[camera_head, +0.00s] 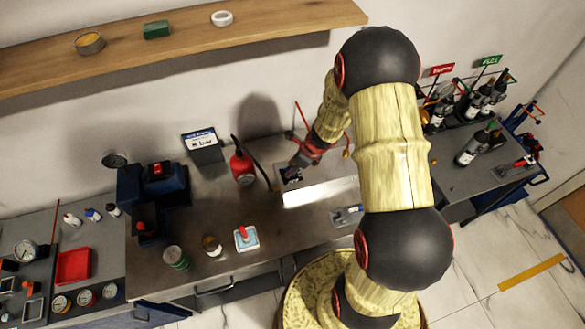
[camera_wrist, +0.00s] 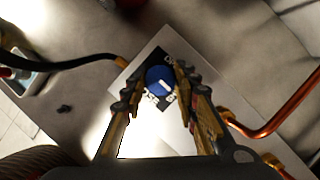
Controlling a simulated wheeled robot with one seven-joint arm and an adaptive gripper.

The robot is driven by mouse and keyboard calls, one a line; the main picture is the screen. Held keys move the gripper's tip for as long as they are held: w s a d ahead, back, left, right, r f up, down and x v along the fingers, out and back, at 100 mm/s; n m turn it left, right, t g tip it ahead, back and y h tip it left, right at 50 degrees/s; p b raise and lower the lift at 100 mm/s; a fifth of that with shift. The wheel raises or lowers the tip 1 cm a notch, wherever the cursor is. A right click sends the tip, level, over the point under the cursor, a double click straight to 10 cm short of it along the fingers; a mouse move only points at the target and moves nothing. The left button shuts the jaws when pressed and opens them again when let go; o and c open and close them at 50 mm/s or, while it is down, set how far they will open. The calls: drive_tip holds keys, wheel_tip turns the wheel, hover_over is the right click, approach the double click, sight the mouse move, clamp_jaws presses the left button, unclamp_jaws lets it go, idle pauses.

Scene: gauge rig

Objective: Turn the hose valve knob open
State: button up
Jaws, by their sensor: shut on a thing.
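The hose valve knob (camera_wrist: 160,80) is a round blue knob with a white pointer mark, seen from above in the wrist view. It sits on a dark label with white lettering on a pale plate (camera_wrist: 143,55). My gripper (camera_wrist: 160,76) is shut on the knob, with one finger on each side of it. The pointer slants toward the lower right, and the lettering is partly hidden by the fingers. In the head view my gripper (camera_head: 292,172) reaches down to the rig on the bench, and the knob itself is hidden there.
A black hose with a copper end (camera_wrist: 85,61) lies left of the plate. A copper pipe (camera_wrist: 285,110) bends close on the right.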

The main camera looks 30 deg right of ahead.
drive_tip(key=shift+c, duration=0.8)
drive_tip(key=n+y+p, duration=0.1)
drive_tip(key=n, duration=0.2)
drive_tip(key=shift+d+g, duration=0.1)
drive_tip(key=shift+g, duration=0.3)
drive_tip(key=n+g, duration=0.1)
drive_tip(key=n, duration=0.1)
drive_tip(key=n+p, duration=0.1)
drive_tip(key=n, duration=0.2)
drive_tip(key=shift+w+g+y, duration=0.2)
drive_tip(key=shift+g+y, duration=0.2)
drive_tip(key=n, duration=0.2)
drive_tip(key=n+g, duration=0.1)
drive_tip(key=n, duration=0.1)
drive_tip(key=shift+w+n+g, duration=0.15)
drive_tip(key=shift+n+g, duration=0.15)
drive_tip(key=shift+n, duration=0.1)
drive_tip(key=shift+w+n+g+b, duration=0.1)
drive_tip(key=shift+n+g+b, duration=0.7)
drive_tip(key=shift+n, duration=1.7)
drive_tip(key=shift+h, duration=0.3)
drive_tip(key=o, duration=1.2)
drive_tip(key=shift+c, duration=0.2)
